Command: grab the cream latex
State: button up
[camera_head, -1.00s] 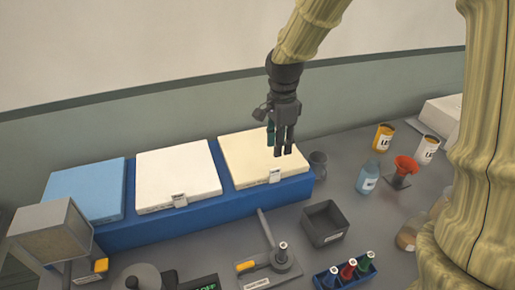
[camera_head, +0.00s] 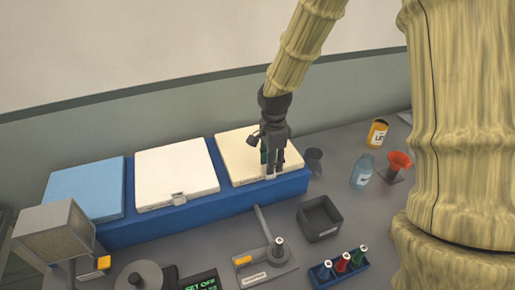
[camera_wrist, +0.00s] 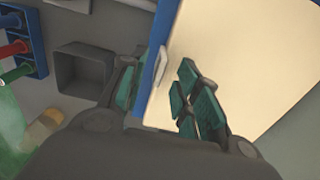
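The cream latex (camera_head: 240,152) is a flat, square cream slab at the right end of a blue stand (camera_head: 150,230). It also fills the upper right of the wrist view (camera_wrist: 240,60). A small white tag sits at its front edge. My gripper (camera_head: 273,172) points down at the slab's front right part. In the wrist view my gripper (camera_wrist: 160,100) has its green-padded fingers apart, with the slab's edge and the blue stand's rim showing between them. I cannot tell whether either finger touches the slab.
A white slab (camera_head: 177,170) and a blue slab (camera_head: 85,188) lie to the left on the same stand. A grey cup (camera_head: 314,160), a dark open box (camera_head: 319,217), a blue bottle (camera_head: 362,171) and a red funnel (camera_head: 398,162) stand to the right and front.

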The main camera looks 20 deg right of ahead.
jog(key=shift+f, duration=1.1)
grip_shut()
